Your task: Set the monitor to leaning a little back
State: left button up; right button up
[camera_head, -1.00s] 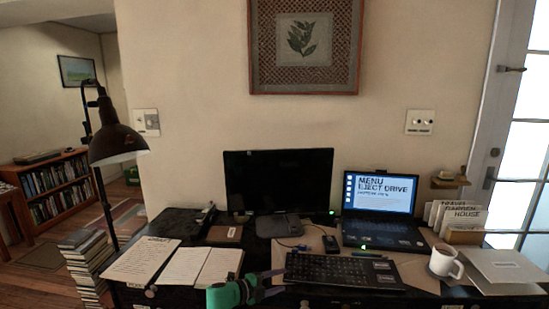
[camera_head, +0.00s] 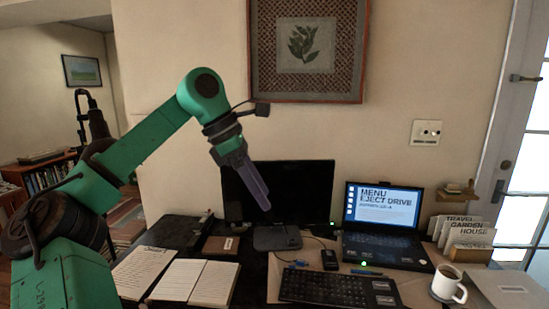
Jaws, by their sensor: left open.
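The black monitor (camera_head: 303,192) stands at the back middle of the desk, its dark screen facing me, on a flat grey base (camera_head: 277,238). I cannot tell its exact tilt from this front view. My left arm reaches up from the left, and my left gripper (camera_head: 266,207) points down in front of the left part of the screen. Its fingers overlap in this view, and it is open with nothing between them. I cannot tell whether it touches the screen. It hides part of the screen's left side. My right gripper is not in view.
A laptop (camera_head: 384,208) stands open right of the monitor. A keyboard (camera_head: 338,290), a mouse (camera_head: 329,259) and open notebooks (camera_head: 195,282) lie in front. A mug (camera_head: 448,284) and card holder (camera_head: 466,235) are at the right. A framed picture (camera_head: 305,50) hangs above.

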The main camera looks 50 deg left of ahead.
aim_at(300, 193)
jog(key=i+j, duration=0.25)
jog(key=j, duration=0.15)
jog(key=i+j, duration=0.2)
jog(key=j, duration=0.2)
jog(key=i+j, duration=0.5)
jog(key=j, duration=0.25)
jog(key=i+j, duration=0.2)
jog(key=j, duration=0.2)
